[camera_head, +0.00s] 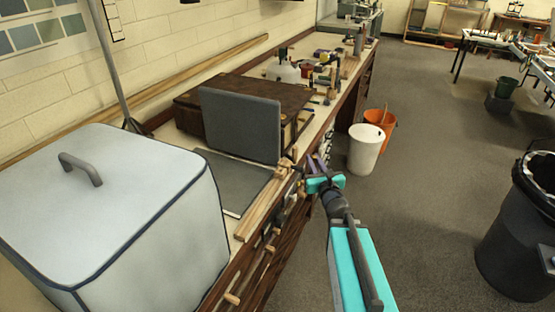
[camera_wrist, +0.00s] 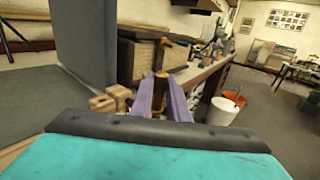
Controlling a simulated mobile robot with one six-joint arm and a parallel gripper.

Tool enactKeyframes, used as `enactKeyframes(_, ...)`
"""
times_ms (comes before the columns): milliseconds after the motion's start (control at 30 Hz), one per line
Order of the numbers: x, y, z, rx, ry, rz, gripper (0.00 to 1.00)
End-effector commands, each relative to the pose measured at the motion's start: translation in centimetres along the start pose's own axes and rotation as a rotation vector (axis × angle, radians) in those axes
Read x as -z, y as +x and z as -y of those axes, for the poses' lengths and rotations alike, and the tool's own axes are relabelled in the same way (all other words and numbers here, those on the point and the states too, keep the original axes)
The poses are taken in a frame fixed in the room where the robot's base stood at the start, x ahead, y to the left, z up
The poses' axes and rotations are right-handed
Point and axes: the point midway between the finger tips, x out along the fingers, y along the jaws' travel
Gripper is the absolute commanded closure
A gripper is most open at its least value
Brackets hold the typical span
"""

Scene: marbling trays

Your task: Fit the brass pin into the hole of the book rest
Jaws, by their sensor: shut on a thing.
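My gripper (camera_head: 306,166) is at the bench's front edge, just right of a small wooden block (camera_head: 285,168). In the wrist view its two purple fingers (camera_wrist: 164,100) are closed around the brass pin (camera_wrist: 160,82), a short golden-brown cylinder whose top shows between the tips. The likely book rest is the upright grey panel (camera_head: 240,125) with a flat grey board before it; the panel also shows at the left of the wrist view (camera_wrist: 85,42). The block shows left of the fingers (camera_wrist: 112,100), apart from the pin. I cannot make out the hole.
A large pale lidded box (camera_head: 110,210) fills the near left. A dark wooden case (camera_head: 185,105) is behind the panel. Bottles and tools stand farther along the bench. White (camera_head: 366,150) and orange (camera_head: 382,122) buckets stand on the floor; open floor lies to the right.

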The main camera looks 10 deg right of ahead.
Motion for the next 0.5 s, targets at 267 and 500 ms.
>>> enactKeyframes(267,0.01,0.27,-0.52,-0.007,0.0,0.0,1.0)
enactKeyframes(500,-0.01,0.49,-0.91,-0.013,0.0,0.001,1.0)
